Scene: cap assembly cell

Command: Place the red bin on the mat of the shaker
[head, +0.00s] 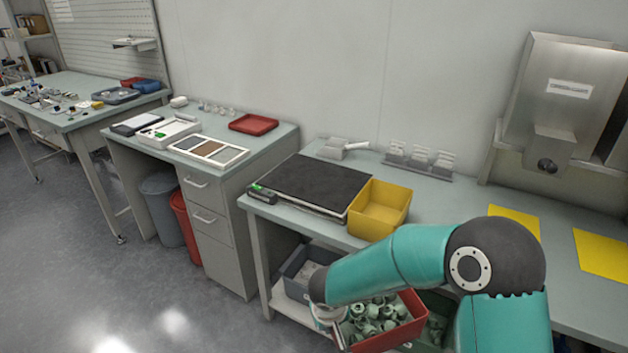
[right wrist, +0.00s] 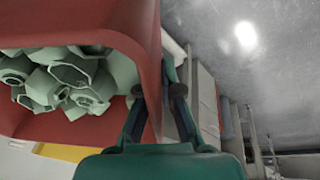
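The red bin (head: 398,336), full of pale green caps (head: 366,318), is low in front of the bench in the head view. Its red wall (right wrist: 152,50) and the caps (right wrist: 75,85) fill the left of the right wrist view. My right gripper (right wrist: 158,95) has one finger inside and one outside the bin's wall and is shut on it. In the head view my right arm partly hides the bin. The shaker (head: 262,194) stands on the bench top. Its black mat (head: 312,183) is bare. My left gripper is not in view.
A yellow bin (head: 380,208) stands at the shaker's right edge. A grey bin (head: 298,272) and a green bin (head: 436,330) are on the shelf below. Behind the shaker are a scoop-like tool (head: 340,148) and a rack (head: 420,160). Yellow sheets (head: 600,254) lie at right.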

